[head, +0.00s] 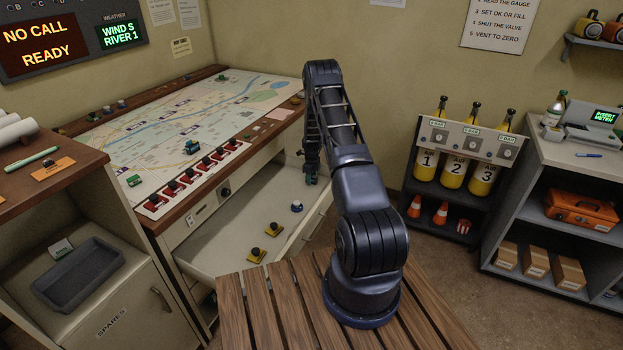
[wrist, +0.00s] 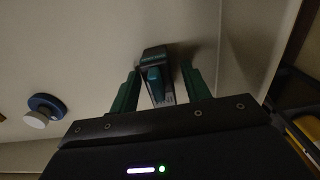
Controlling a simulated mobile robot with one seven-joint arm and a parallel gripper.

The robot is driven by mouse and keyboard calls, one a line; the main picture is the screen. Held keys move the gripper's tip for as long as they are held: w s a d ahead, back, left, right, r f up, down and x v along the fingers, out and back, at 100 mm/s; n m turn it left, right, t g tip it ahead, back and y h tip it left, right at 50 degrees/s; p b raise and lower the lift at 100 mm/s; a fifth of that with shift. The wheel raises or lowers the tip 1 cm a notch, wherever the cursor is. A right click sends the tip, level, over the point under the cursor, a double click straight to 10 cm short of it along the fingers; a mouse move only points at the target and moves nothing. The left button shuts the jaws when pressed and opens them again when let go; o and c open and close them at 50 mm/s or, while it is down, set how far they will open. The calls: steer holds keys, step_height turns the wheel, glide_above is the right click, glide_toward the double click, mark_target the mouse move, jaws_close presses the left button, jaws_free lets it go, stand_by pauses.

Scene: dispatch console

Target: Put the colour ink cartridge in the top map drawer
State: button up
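The top map drawer (head: 225,240) under the map table is pulled open. My gripper (head: 311,180) points down inside it, towards its far right end. In the wrist view, a small dark cartridge with a teal top (wrist: 155,75) lies between the two green fingers of my gripper (wrist: 160,88). Gaps show between the cartridge and both fingers, so the gripper looks open around it. The cartridge appears to be on the pale drawer floor. The head view hardly shows it behind my gripper. I cannot read its label.
In the drawer are two yellow-and-black items (head: 256,255) (head: 273,229) and a blue-and-white round item (head: 296,206), also in the wrist view (wrist: 45,108). The drawer's right wall stands close beside my gripper. The map table (head: 150,135) is above left. A grey tray (head: 80,275) sits on the spares cabinet.

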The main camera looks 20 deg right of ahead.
step_height(320, 180, up, 12)
steer(key=shift+r, duration=0.15)
steer(key=s+a+r+n+t, duration=0.1)
steer(key=s+a+r+n, duration=0.15)
steer(key=r, duration=0.85)
steer(key=s+a+r+n, duration=0.2)
steer(key=s+r+n, duration=0.2)
steer(key=r, duration=0.7)
steer(key=s+a+r+n+t, duration=0.1)
steer(key=s+a+r+n, duration=0.15)
steer(key=s+r, duration=0.5)
steer(key=s+a+r+n, duration=0.1)
steer(key=s+r+n, duration=0.35)
steer(key=r, duration=0.55)
steer(key=s+a+r+n, duration=0.1)
steer(key=s+r+n, duration=0.15)
steer(key=s, duration=0.35)
steer(key=s+a+r+n+t, duration=0.1)
steer(key=s+r, duration=0.2)
steer(key=s, duration=0.3)
steer(key=s+a+r+n, duration=0.2)
steer(key=s+r, duration=0.1)
steer(key=s, duration=0.3)
steer(key=s+a+n+t, duration=0.1)
steer(key=s+n, duration=0.7)
steer(key=s, duration=1)
steer(key=shift+s+a+f+t, duration=0.2)
steer(key=shift+s+a+t, duration=0.05)
steer(key=shift+s+t, duration=0.1)
